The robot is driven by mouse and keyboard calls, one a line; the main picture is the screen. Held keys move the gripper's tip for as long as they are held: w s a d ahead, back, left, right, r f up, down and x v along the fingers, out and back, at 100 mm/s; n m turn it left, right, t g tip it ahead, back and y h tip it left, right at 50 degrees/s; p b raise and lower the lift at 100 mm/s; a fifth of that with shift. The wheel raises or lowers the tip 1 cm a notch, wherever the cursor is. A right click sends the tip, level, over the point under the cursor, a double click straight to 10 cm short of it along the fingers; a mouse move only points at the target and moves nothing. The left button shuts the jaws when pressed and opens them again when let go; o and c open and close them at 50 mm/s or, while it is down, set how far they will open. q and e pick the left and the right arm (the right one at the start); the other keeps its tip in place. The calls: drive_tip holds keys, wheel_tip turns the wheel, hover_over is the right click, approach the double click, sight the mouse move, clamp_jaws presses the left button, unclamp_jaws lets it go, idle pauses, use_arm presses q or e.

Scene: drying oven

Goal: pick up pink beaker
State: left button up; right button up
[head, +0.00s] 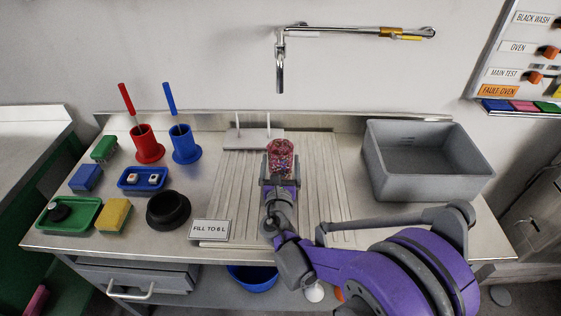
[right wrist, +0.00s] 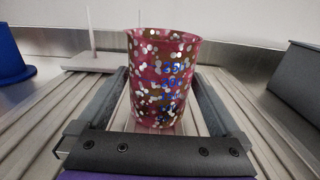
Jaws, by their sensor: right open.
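The pink beaker (head: 281,157) stands upright on the ribbed drainboard in the middle of the counter. In the right wrist view the beaker (right wrist: 162,80) is speckled with white dots and has blue volume marks. My right gripper (head: 280,178) reaches the beaker from the front. In the right wrist view my right gripper (right wrist: 160,100) is open, with one finger on each side of the beaker's lower part. A gap shows at the right finger; contact at the left finger cannot be told. My left gripper is not in view.
A grey basin (head: 425,160) stands right of the drainboard (head: 335,190). A white rack with pegs (head: 253,139) is behind the beaker. A blue holder (head: 185,145) and a red holder (head: 147,145) stand to the left. A "FILL TO 6 L" sign (head: 209,230) is at the front.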

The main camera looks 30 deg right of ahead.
drive_tip(key=shift+w+d, duration=0.25)
drive_tip(key=shift+w, duration=0.15)
drive_tip(key=c, duration=1.4)
drive_tip(key=shift+r, duration=0.15)
wheel_tip(320, 180, up, 10)
drive_tip(key=p, duration=0.3)
drive_tip(key=shift+f, duration=0.2)
drive_tip(key=shift+s, duration=0.1)
